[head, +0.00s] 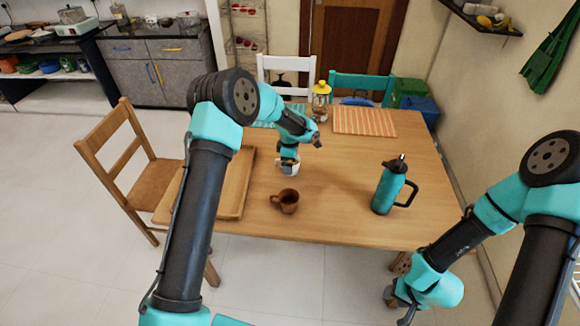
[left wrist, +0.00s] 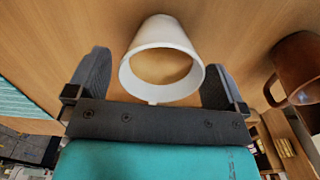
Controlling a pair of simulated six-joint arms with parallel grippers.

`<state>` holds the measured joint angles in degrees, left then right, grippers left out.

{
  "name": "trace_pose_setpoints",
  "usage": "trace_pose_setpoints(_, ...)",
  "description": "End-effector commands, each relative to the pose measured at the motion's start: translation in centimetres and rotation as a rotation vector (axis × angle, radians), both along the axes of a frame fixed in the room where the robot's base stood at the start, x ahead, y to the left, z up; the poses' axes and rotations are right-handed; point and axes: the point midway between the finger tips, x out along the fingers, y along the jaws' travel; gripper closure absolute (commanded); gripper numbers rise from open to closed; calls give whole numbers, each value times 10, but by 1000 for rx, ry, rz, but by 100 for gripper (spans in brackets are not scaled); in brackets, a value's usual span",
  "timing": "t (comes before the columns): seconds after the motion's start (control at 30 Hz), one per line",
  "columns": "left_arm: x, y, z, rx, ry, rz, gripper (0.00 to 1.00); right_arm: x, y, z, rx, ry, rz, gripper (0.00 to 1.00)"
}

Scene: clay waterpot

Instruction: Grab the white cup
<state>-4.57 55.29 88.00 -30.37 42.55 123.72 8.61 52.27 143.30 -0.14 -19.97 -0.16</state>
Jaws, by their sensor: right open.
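The white cup (head: 291,171) stands on the wooden table, partly hidden by my left gripper (head: 288,158), which is over it. In the left wrist view, the white cup (left wrist: 162,32) lies between the two fingers of my left gripper (left wrist: 156,62). The fingers are apart, with a gap showing on each side of the cup. My right gripper (head: 401,306) is open and empty, low in front of the table's right front edge.
A brown mug (head: 286,202) stands close in front of the white cup. A teal flask (head: 388,186) stands at right. A wooden tray (head: 236,185) lies at left. A yellow-topped bottle (head: 320,98) and striped placemat (head: 364,122) are at the back.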

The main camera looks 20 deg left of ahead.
Motion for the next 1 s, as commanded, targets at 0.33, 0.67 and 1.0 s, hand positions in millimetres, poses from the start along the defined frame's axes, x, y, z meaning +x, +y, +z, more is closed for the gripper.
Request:
trace_pose_setpoints(0.33, 0, 0, 0, 0, 0, 0, 35, 0, 0, 0, 0, 0, 0, 55)
trace_pose_setpoints(0.67, 0, 0, 0, 0, -1, 0, 51, 0, 0, 0, 0, 0, 0, 55)
trace_pose_setpoints(1.0, 1, 0, 26, -1, -3, 1, 51, 0, 0, 0, 0, 0, 0, 55)
